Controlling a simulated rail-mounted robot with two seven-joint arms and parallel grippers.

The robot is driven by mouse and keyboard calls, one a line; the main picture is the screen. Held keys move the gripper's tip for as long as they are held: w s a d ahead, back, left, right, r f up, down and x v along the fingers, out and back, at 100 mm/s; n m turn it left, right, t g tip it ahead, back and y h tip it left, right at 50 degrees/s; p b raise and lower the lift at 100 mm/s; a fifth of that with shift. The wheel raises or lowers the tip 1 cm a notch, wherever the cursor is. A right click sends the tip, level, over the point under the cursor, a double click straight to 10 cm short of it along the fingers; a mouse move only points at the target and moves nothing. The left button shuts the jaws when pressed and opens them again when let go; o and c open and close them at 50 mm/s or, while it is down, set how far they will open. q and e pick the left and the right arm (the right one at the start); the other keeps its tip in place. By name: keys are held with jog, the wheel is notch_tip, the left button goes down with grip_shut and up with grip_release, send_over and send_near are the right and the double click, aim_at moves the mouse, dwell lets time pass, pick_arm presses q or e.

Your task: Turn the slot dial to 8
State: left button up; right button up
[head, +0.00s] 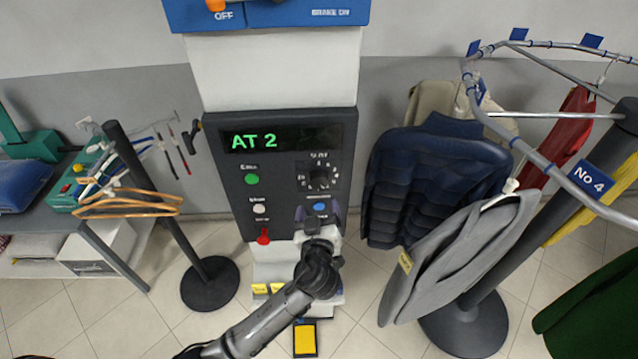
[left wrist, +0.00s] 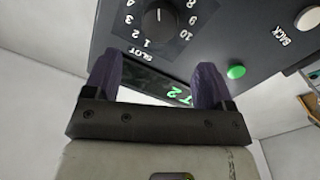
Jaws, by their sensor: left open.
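The slot dial (head: 319,180) is a black round knob on the dark control panel, ringed by white numbers. It also shows large in the left wrist view (left wrist: 160,20), upside down, with a white pointer mark on the knob. The green display (head: 254,141) above it reads "AT 2". My left gripper (head: 321,213) is open and empty. Its purple fingers are in front of the panel just below the dial, around the blue button in the head view. In the left wrist view the fingertips (left wrist: 157,72) are spread, with the dial beyond them and apart from them. My right gripper is not in view.
A garment rail (head: 540,150) with hanging coats is close on the right. A hanger stand (head: 160,200) is on the left.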

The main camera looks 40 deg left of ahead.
aim_at(319, 184)
pick_arm(q)
jog(key=p+x, duration=0.1)
jog(key=x, duration=0.5)
jog(key=shift+w+a+r+p, duration=0.1)
jog(key=shift+w+a+p, duration=0.05)
jog(key=shift+p, duration=0.2)
jog(key=shift+w+a, duration=0.45)
jog(key=shift+w, duration=0.05)
jog(key=shift+c, duration=0.2)
jog(key=c, duration=0.9)
